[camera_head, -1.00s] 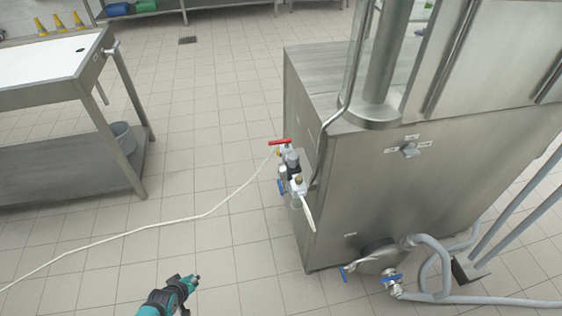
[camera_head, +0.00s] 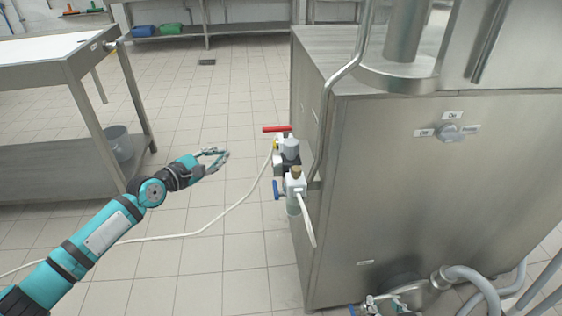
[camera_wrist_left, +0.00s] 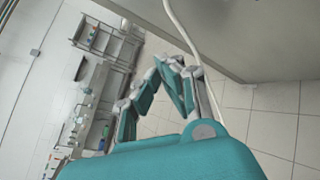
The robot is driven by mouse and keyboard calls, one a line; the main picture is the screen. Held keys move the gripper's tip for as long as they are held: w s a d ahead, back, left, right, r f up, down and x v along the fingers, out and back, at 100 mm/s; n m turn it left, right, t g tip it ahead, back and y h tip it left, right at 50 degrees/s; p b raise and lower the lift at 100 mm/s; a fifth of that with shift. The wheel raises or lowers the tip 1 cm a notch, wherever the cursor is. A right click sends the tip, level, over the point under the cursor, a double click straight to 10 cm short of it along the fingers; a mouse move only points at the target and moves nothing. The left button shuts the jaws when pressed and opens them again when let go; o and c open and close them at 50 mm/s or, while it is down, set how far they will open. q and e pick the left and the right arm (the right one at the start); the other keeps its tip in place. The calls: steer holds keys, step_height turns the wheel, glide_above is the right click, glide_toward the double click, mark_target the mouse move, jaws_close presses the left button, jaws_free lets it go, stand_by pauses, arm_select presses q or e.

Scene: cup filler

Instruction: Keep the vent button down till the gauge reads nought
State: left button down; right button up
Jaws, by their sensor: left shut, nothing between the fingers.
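No vent button or gauge can be made out for certain. A small valve assembly (camera_head: 290,160) is fixed to the left side of the steel machine (camera_head: 400,190). It has a red lever (camera_head: 277,129), a grey cap (camera_head: 290,147), a blue handle (camera_head: 276,190) and a brass-coloured top piece (camera_head: 296,172). My left gripper (camera_head: 222,155) is shut and empty, left of the assembly and apart from it. In the left wrist view its fingers (camera_wrist_left: 165,75) show in front of the machine's edge. My right gripper is out of view.
A white hose (camera_head: 190,234) runs from the assembly across the tiled floor. A steel table (camera_head: 70,75) with a bucket (camera_head: 118,143) beneath stands at the left. A labelled selector knob (camera_head: 449,131) is on the machine's front. Grey hoses and valves lie at its lower right.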

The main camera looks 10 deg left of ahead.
mark_target(274, 145)
arm_select(q)
steer(key=shift+d+r+n+h+b, duration=0.4)
steer(key=shift+d+r+h, duration=0.1)
steer(key=shift+d+r, duration=0.25)
arm_select(e)
steer(key=shift+d+r+t, duration=0.25)
steer(key=shift+r+t, duration=0.05)
steer(key=shift+r, duration=0.45)
arm_select(q)
steer(key=shift+a, duration=0.1)
arm_select(e)
steer(key=s+d+f+g+h+p, duration=0.1)
steer(key=s+d+f+g+p, duration=0.1)
steer(key=s+g+p, duration=0.3)
steer(key=s+d+f+g+h, duration=0.1)
steer(key=s+d+g, duration=0.1)
steer(key=s, duration=0.5)
arm_select(q)
steer(key=w+d+p, duration=0.1)
steer(key=w+d, duration=0.1)
steer(key=d, duration=0.6)
steer(key=shift+w+d+p, duration=0.25)
steer(key=shift+p, duration=0.15)
arm_select(e)
steer(key=x, duration=0.7)
steer(key=shift+s+a+f+g, duration=0.2)
steer(key=shift+a+f+g, duration=0.1)
steer(key=shift+f, duration=0.1)
